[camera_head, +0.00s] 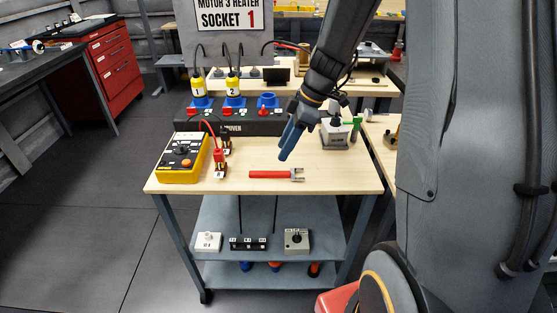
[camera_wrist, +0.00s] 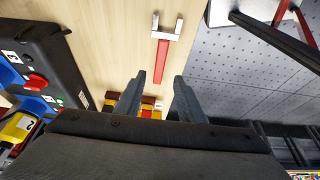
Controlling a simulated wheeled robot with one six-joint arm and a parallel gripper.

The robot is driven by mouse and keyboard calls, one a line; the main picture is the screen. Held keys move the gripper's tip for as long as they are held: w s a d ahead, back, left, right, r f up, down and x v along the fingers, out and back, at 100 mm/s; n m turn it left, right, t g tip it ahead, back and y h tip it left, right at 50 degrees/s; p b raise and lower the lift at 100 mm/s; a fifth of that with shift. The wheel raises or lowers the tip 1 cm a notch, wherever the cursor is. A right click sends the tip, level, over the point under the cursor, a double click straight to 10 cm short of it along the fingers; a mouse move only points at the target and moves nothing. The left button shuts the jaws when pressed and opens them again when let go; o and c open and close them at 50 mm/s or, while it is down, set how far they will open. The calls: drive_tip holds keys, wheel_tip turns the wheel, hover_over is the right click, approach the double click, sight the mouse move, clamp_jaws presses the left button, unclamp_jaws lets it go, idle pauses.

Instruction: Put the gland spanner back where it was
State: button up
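The gland spanner has a red handle and a grey forked head. It lies flat on the wooden top of the trolley (camera_head: 340,178), near its front edge, with the fork to the right (camera_head: 272,175). In the wrist view the spanner (camera_wrist: 162,62) lies ahead of the fingers, fork away from me. My gripper (camera_head: 287,152) is above the trolley top, a little behind the spanner and apart from it. In the wrist view its two fingers (camera_wrist: 160,80) stand apart with nothing between them. Where the spanner was before does not show.
A yellow tester (camera_head: 182,160) stands at the left of the top, beside red and black connectors (camera_head: 220,160). The lower shelf (camera_head: 220,268) holds several small parts.

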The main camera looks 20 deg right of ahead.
drive_tip(key=s+a+m+h, duration=0.2)
drive_tip(key=s+m+h, duration=0.2)
drive_tip(key=s+m, duration=1)
drive_tip(key=shift+s+a+f+b, duration=0.25)
drive_tip(key=shift+s+b, duration=0.05)
drive_tip(key=shift+s, duration=1)
